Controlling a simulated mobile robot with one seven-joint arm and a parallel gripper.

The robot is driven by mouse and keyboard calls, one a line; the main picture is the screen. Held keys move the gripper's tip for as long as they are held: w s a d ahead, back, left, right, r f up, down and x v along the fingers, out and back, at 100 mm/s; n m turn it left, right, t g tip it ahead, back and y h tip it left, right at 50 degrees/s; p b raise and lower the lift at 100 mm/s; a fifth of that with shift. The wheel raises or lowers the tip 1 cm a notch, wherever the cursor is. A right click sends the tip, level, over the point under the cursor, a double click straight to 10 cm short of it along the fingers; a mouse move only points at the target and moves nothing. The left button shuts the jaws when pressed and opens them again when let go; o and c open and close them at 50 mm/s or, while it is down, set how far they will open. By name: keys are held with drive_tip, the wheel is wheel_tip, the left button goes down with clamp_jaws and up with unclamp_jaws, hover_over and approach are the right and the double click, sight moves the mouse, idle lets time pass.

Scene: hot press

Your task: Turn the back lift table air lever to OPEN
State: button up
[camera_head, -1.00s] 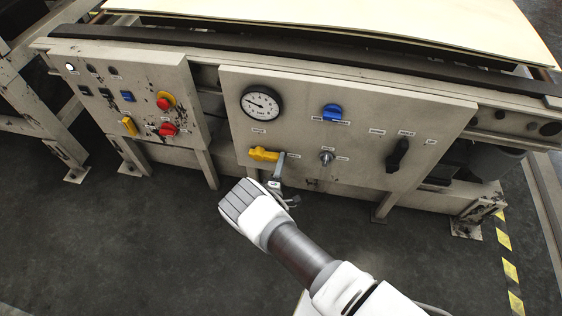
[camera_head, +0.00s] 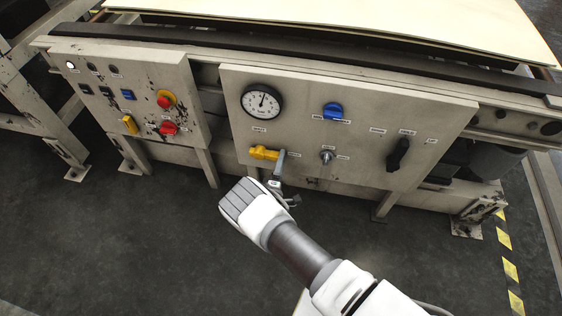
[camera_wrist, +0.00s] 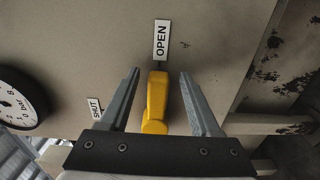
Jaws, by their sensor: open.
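The yellow air lever (camera_head: 264,153) is on the right panel, below the round gauge (camera_head: 261,102). In the wrist view the lever (camera_wrist: 156,100) lies in line with the OPEN label (camera_wrist: 161,40), its narrower end towards it. The SHUT label (camera_wrist: 95,107) is off to the left side. My gripper (camera_wrist: 160,80) is open, with one finger on each side of the lever and a visible gap to both. In the head view one finger of my gripper (camera_head: 281,158) shows at the lever's right end; the other is hidden.
A blue knob (camera_head: 332,112), a small metal lever (camera_head: 326,157) and a black rotary handle (camera_head: 398,154) sit to the right on the same panel. A left panel (camera_head: 130,85) carries several buttons and switches. The floor in front is clear.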

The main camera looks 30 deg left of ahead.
drive_tip(key=p+v, duration=0.4)
drive_tip(key=v, duration=1.3)
drive_tip(key=shift+s, duration=0.2)
drive_tip(key=shift+a, duration=0.1)
